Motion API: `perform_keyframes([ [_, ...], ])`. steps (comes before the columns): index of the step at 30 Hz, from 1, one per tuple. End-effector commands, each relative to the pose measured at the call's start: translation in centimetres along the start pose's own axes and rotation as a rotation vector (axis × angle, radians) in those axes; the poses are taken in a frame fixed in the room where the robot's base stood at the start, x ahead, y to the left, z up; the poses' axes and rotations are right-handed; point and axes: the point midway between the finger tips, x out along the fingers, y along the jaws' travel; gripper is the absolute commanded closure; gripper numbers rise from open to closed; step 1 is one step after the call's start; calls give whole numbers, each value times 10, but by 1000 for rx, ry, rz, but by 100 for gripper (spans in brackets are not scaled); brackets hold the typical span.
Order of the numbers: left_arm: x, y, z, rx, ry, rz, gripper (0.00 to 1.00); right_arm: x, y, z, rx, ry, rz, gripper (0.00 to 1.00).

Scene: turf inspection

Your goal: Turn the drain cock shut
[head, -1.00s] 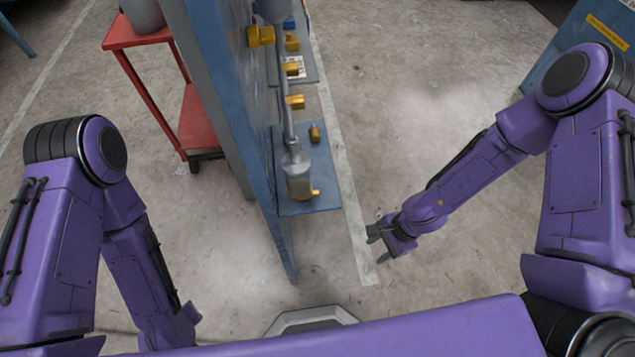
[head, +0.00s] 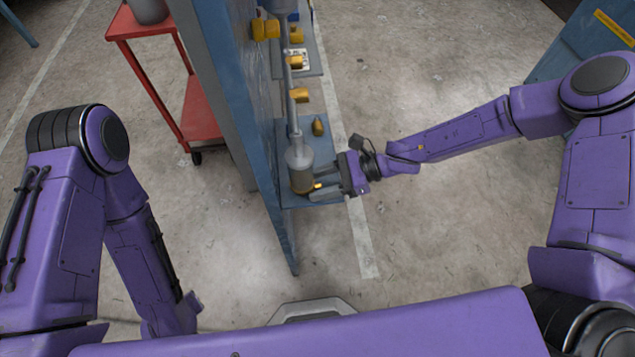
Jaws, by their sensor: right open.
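The drain cock (head: 318,186) is a small yellow piece at the foot of a grey filter bowl (head: 301,172) on the blue panel. My right gripper (head: 322,183) is open, with its grey fingers reaching left to the cock. The fingers appear to lie on either side of the cock; I cannot tell whether they touch it. The cock is partly hidden by the gripper. My left arm hangs down at the left, and its gripper is out of sight.
The blue panel (head: 232,95) stands upright left of the bowl. A grey pipe and several yellow fittings (head: 300,95) run above it, over a blue shelf (head: 296,201). A red trolley (head: 200,110) stands behind the panel. The concrete floor (head: 420,235) at right is clear.

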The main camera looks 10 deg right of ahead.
Motion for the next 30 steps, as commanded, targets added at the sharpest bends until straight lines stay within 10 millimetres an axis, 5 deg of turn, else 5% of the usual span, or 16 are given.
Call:
perform_keyframes([
  [9,0,0,0,0,0,0,62,6,0,0,-1,0,0,51],
  [14,0,0,0,0,0,0,62,6,0,0,-1,0,1,97],
  [30,24,2,10,0,0,0,62,7,4,-2,-232,0,-91,97],
])
